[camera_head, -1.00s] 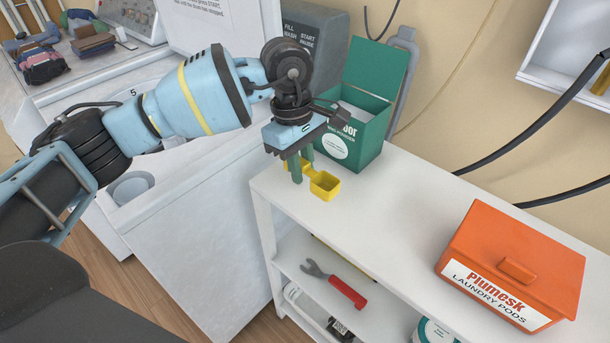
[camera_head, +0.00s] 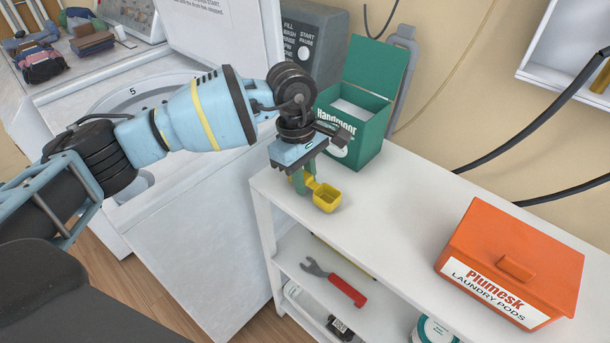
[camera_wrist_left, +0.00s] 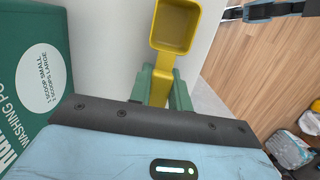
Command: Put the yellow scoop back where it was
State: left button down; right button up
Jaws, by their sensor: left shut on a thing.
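The yellow scoop (camera_head: 327,197) is at the left end of the white shelf unit's top, in front of the green washing powder box (camera_head: 357,150). My left gripper (camera_head: 304,183) is shut on the scoop's handle, with the cup pointing away from the fingers. In the left wrist view the scoop (camera_wrist_left: 174,27) shows its open cup, and its handle runs between the green fingers (camera_wrist_left: 160,88). I cannot tell whether the scoop touches the top. The green box stands with its lid open, and its side shows in the left wrist view (camera_wrist_left: 30,75). My right gripper is not in view.
An orange laundry pods box (camera_head: 515,262) stands on the right of the white top (camera_head: 400,215), with clear room between. A red-handled wrench (camera_head: 335,282) lies on the shelf below. A white washing machine (camera_head: 200,220) with its lid up stands left. Cables hang at right.

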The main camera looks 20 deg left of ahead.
pick_arm(q)
jog(key=shift+f, duration=0.25)
jog(key=c, duration=1.3)
grip_release()
notch_tip(320, 180, up, 13)
jog(key=a, duration=0.1)
jog(key=shift+w+a, duration=0.35)
jog(key=shift+r, duration=0.1)
